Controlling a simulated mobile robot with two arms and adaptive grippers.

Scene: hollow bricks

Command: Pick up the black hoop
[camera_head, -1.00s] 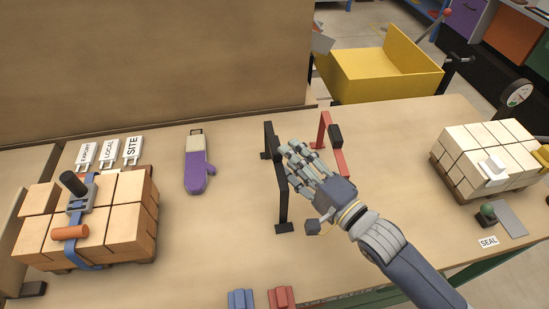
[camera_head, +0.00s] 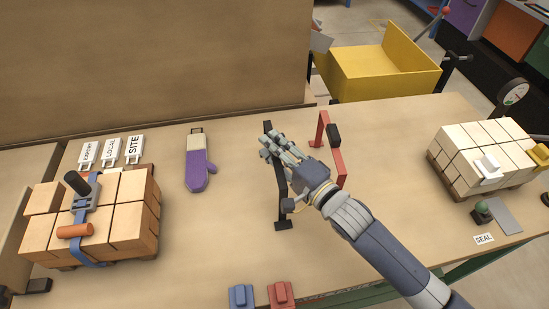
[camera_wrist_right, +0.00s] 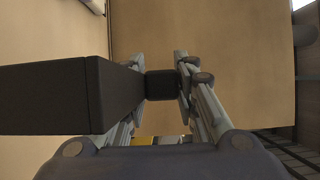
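The black hoop (camera_head: 282,199) stands upright on the table, a flat dark frame with feet at both ends. My right gripper (camera_head: 272,145) is at its top bar, toward the far end, and hides part of it. In the right wrist view the dark hoop (camera_wrist_right: 50,95) comes in large from the left, and a dark piece of it lies between the fingers of my right gripper (camera_wrist_right: 160,84). The fingers lean inward and seem to touch it on both sides. My left gripper is not in view.
A red hoop (camera_head: 338,165) with a black grip stands close to the right. Strapped brown bricks (camera_head: 125,218) are at far left, pale bricks (camera_head: 470,155) at far right. Blue (camera_head: 241,297) and red (camera_head: 281,294) blocks sit at the front edge.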

